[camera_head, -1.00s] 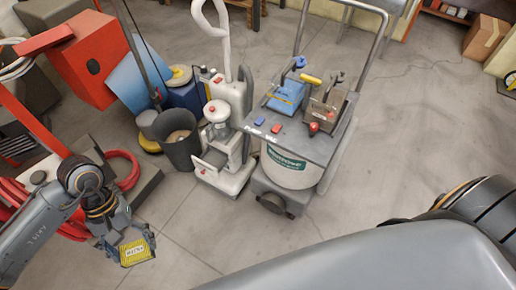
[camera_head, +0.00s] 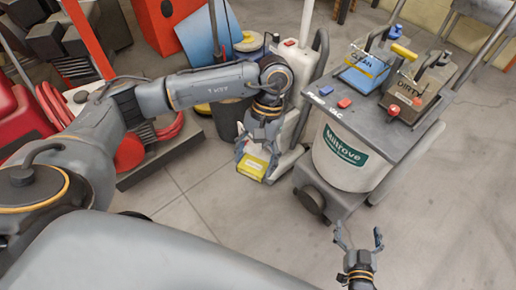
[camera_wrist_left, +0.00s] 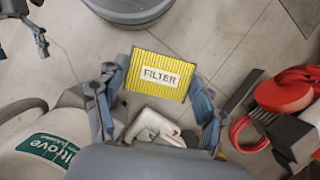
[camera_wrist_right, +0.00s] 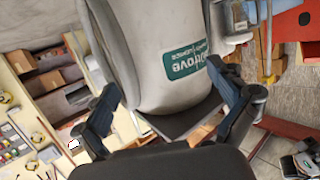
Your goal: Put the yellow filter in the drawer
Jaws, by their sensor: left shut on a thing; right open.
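The yellow filter (camera_head: 252,166) is a flat ribbed block with a white FILTER label, also in the left wrist view (camera_wrist_left: 140,89). My left gripper (camera_head: 258,156) is shut on it, one finger on each side, in front of the white upright machine (camera_head: 298,58). That machine's lower front is mostly hidden behind my left gripper, and I cannot make out a drawer there. My right gripper (camera_head: 358,236) is open and empty, low in front of the Miltrove tank (camera_head: 345,160).
The Miltrove cart's grey top (camera_head: 365,113) carries a blue CLEAN box (camera_head: 364,75) and a brown DIRTY box (camera_head: 410,92). A dark bin (camera_head: 226,118) stands behind my left arm. Red hose (camera_head: 165,145) lies at left. Bare floor (camera_head: 190,205) lies in front.

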